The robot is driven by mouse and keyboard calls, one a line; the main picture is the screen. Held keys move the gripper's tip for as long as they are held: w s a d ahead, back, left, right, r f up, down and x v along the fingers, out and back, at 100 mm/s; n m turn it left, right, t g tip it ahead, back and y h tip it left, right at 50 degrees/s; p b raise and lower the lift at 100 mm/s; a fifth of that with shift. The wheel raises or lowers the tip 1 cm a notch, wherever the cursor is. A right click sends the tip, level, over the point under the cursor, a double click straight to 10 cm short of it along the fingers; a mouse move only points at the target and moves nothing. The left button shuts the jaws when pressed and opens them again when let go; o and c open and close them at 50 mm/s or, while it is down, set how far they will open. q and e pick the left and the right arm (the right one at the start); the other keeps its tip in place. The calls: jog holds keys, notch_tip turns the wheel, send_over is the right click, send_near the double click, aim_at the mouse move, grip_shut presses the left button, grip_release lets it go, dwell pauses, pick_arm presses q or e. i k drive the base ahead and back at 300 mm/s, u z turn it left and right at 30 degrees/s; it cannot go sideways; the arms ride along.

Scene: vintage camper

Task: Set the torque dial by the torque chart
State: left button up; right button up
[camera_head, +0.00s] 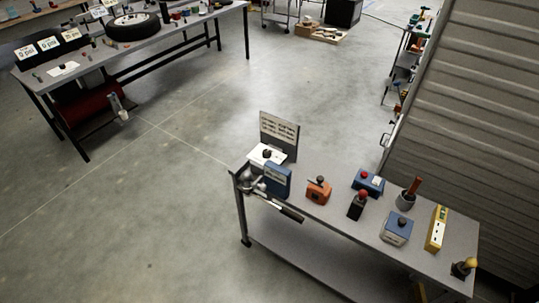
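A grey upright board (279,135) with rows of pale printed labels stands at the far left end of the near workbench (330,215). It looks like the torque chart, but its text is too small to read. In front of it a white plate (258,160) carries a black knob (267,154). A blue-grey box (397,228) with a dark knob on top sits farther right on the bench. I cannot tell which knob is the torque dial, nor read any setting. Neither of my grippers is in view.
A blue panel (277,180), a metal vise-like piece (250,182), an orange box (318,190), a blue box with a red button (368,183) and a yellow block (436,228) crowd the bench. Another table (140,50) stands back left. Open floor (150,200) lies left.

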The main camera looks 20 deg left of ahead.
aim_at(267, 154)
jog(key=u, duration=0.25)
jog(key=k, duration=0.2)
jog(key=u, duration=0.45)
